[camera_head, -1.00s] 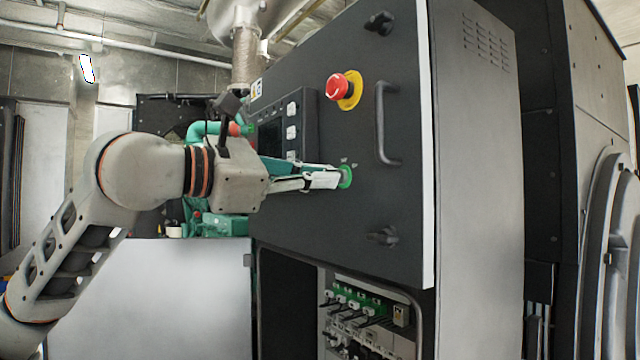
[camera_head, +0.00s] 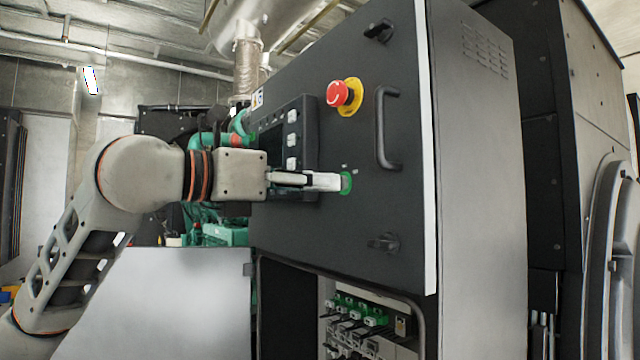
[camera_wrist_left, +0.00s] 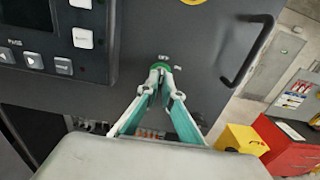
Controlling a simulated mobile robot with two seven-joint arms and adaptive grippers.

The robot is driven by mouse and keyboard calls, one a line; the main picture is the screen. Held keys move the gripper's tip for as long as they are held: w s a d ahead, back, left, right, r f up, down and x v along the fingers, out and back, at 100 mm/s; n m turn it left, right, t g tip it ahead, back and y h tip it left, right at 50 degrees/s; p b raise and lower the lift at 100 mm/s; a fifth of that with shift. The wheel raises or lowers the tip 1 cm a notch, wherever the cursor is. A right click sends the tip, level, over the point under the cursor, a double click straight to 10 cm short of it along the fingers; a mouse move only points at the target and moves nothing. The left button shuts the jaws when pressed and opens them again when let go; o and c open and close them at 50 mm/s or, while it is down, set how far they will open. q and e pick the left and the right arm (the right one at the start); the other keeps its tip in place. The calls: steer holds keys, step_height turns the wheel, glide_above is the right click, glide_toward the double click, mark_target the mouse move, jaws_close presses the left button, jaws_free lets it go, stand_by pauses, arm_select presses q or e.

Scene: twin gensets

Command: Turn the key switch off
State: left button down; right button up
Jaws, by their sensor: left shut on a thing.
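The key switch (camera_head: 347,183) is on the dark cabinet door, with a green ring around it and small pale marks above it. In the wrist view its green ring (camera_wrist_left: 161,66) shows just beyond my fingertips. My left gripper (camera_head: 332,182) reaches in from the left, its fingertips at the switch. In the wrist view the left gripper (camera_wrist_left: 160,79) has its two fingers converging, shut on the key switch's key. The fingertips hide the key itself, so its angle cannot be read. My right gripper is not in view.
A red emergency stop on a yellow base (camera_head: 344,96) and a door handle (camera_head: 386,128) are above and right of the switch. A control panel (camera_head: 291,140) with buttons is close to the left gripper. Below is an open bay with wired components (camera_head: 365,325).

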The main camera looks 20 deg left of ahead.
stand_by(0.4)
arm_select(q)
steer(key=c, duration=2.2)
jaws_free()
steer(key=shift+c, duration=0.2)
steer(key=v, duration=1.2)
